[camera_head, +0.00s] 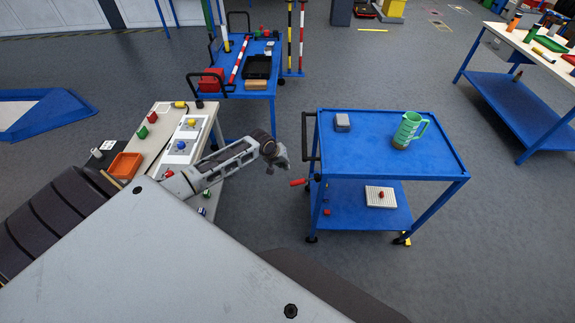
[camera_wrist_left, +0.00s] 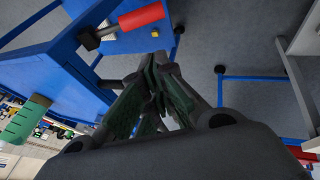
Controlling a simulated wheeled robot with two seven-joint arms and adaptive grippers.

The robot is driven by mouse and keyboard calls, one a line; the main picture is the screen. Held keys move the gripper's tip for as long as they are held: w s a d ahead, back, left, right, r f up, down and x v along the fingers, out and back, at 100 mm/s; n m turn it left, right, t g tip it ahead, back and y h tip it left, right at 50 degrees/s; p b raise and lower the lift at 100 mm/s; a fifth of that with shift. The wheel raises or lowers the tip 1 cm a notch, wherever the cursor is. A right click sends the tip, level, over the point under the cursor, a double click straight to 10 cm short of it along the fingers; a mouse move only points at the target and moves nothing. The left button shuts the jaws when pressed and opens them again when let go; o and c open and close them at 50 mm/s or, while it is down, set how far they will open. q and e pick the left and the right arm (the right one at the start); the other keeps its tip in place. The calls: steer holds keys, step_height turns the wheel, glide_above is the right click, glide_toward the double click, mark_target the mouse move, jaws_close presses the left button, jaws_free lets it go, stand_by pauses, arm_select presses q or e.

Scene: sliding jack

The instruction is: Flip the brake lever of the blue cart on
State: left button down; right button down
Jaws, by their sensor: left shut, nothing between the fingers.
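The blue cart (camera_head: 440,162) stands right of centre in the head view, with a black push handle on its left side. The brake lever (camera_head: 299,182) has a red grip and sticks out to the left below the cart's top, roughly level. My left gripper (camera_head: 280,164) is shut and empty, just up and left of the red grip, apart from it. In the left wrist view the brake lever (camera_wrist_left: 140,19) shows at the top, beyond and left of the shut left gripper (camera_wrist_left: 161,62). My right gripper is not in view.
A green jug (camera_head: 408,130) and a grey box (camera_head: 342,121) stand on the cart's top. A white board (camera_head: 380,197) lies on its lower shelf. A pale workbench (camera_head: 152,152) is on the left, under my left arm. Floor is clear between bench and cart.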

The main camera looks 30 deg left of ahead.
arm_select(q)
steer(key=shift+v, duration=2.35)
steer(key=shift+f+m, duration=0.1)
steer(key=shift+m, duration=0.2)
